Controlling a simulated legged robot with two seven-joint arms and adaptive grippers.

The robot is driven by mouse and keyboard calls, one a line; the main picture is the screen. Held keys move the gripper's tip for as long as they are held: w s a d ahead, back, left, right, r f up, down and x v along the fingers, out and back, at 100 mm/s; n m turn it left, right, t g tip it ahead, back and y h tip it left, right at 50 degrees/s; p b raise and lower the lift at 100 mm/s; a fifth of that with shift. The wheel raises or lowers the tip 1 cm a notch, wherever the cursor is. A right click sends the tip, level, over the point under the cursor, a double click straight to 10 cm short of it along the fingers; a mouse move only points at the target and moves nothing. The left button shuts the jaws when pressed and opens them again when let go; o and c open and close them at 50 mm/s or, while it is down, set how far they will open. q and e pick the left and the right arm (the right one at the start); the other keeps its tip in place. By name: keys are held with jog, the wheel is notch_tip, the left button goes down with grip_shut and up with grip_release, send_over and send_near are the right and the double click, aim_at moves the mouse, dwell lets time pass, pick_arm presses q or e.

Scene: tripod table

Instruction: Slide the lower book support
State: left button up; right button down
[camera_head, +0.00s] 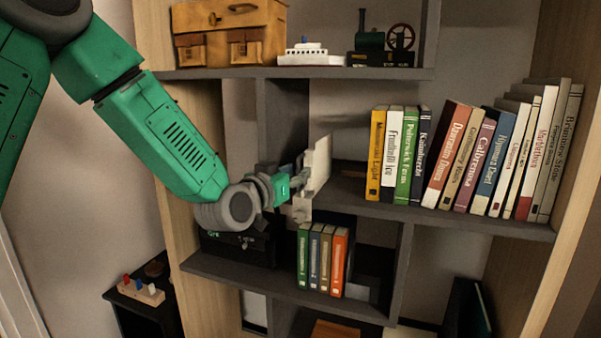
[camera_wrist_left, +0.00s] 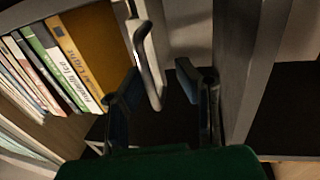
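A white upright book support (camera_head: 320,160) stands on the middle shelf, left of the row of books and apart from them in the head view. In the left wrist view the support (camera_wrist_left: 135,10) has a curved handle (camera_wrist_left: 150,70). My left gripper (camera_head: 302,188) is at the support's left side. In the left wrist view its dark fingers (camera_wrist_left: 160,95) are spread apart, with the handle's end between them and gaps visible. The gripper hides part of the support's lower edge in the head view. My right gripper is not in view.
Several books (camera_head: 395,155) stand on the middle shelf (camera_head: 475,217), with some leaning at the right. A short row of books (camera_head: 322,260) and a dark box (camera_head: 237,248) sit on the shelf below. A grey upright divider (camera_head: 283,115) stands behind the gripper. A toy ship (camera_head: 311,57) sits above.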

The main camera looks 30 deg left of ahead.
pick_arm(q)
jog(key=shift+s+d+r, duration=0.1)
jog(key=shift+d+r, duration=0.05)
jog(key=shift+d, duration=0.45)
grip_shut()
jog(key=w+d, duration=0.2)
jog(key=d, duration=0.9)
jog(key=shift+w+d, duration=0.25)
jog(key=shift+w, duration=0.15)
jog(key=c, duration=0.6)
grip_release()
jog(key=shift+a+f, duration=0.25)
jog(key=shift+a, duration=0.25)
jog(key=o, duration=0.6)
jog(key=shift+a, duration=0.15)
jog(key=s, duration=1.2)
jog(key=shift+d, duration=0.45)
